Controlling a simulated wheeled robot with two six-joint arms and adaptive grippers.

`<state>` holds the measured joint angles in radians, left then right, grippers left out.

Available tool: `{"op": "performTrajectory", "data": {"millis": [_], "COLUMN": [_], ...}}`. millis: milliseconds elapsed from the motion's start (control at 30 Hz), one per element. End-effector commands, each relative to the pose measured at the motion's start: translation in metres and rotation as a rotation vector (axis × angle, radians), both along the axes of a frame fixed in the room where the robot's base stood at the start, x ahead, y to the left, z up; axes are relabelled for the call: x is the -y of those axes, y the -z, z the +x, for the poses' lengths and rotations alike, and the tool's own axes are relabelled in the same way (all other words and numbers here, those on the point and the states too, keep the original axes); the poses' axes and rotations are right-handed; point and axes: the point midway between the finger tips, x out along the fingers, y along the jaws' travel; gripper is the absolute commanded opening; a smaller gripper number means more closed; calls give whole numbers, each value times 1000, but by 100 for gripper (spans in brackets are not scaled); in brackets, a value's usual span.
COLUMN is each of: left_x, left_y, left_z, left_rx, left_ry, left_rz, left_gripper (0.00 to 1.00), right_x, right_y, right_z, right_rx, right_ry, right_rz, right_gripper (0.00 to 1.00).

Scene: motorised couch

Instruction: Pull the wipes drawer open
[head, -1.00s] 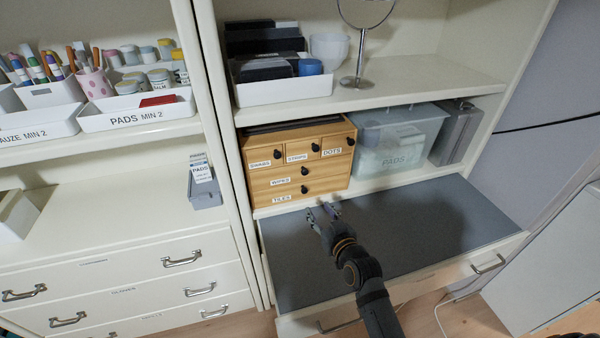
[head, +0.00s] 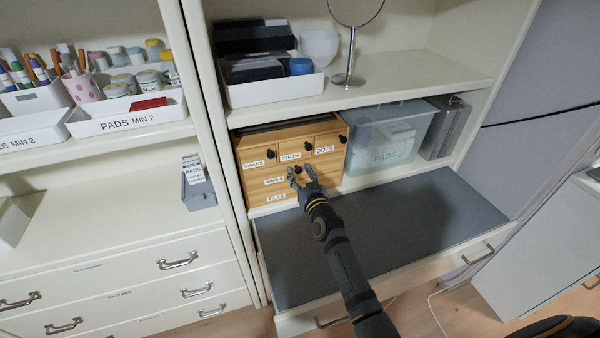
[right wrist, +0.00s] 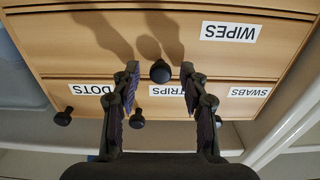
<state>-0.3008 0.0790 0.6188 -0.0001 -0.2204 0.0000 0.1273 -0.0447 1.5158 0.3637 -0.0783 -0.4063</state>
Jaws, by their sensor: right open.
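The wipes drawer is the middle row of a small wooden drawer box (head: 240,185) on the shelf, and it is shut. Its WIPES label (head: 274,181) shows left of my right gripper (head: 300,172). In the right wrist view, which is upside down, the WIPES label (right wrist: 230,32) and a dark round knob (right wrist: 160,70) show. My right gripper (right wrist: 159,74) is open there, with one fingertip on each side of that knob and visible gaps between. Whether the tips reach the knob's depth is hard to tell. My left gripper is not in view.
The DOTS label (right wrist: 92,89) and SWABS label (right wrist: 249,92) mark neighbouring small drawers with knobs. A grey pull-out surface (head: 420,215) lies clear below, apart from my arm. A shelf with a white tray (head: 275,92) is above.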

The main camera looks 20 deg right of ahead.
Motion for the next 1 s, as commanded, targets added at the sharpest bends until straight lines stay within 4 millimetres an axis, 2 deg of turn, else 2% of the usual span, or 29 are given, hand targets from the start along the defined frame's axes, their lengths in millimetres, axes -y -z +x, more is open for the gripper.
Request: {"op": "performTrajectory", "data": {"millis": [267,600,1000], "left_x": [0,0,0], "left_y": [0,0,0], "left_z": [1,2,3], "left_rx": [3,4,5], "left_ry": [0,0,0], "left_rz": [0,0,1], "left_gripper": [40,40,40], "right_x": [0,0,0], "right_y": [0,0,1], "right_z": [3,2,-2], "right_rx": [0,0,-1], "right_ry": [0,0,0], "right_rz": [-1,-1,-1], "right_gripper": [44,0,0]}}
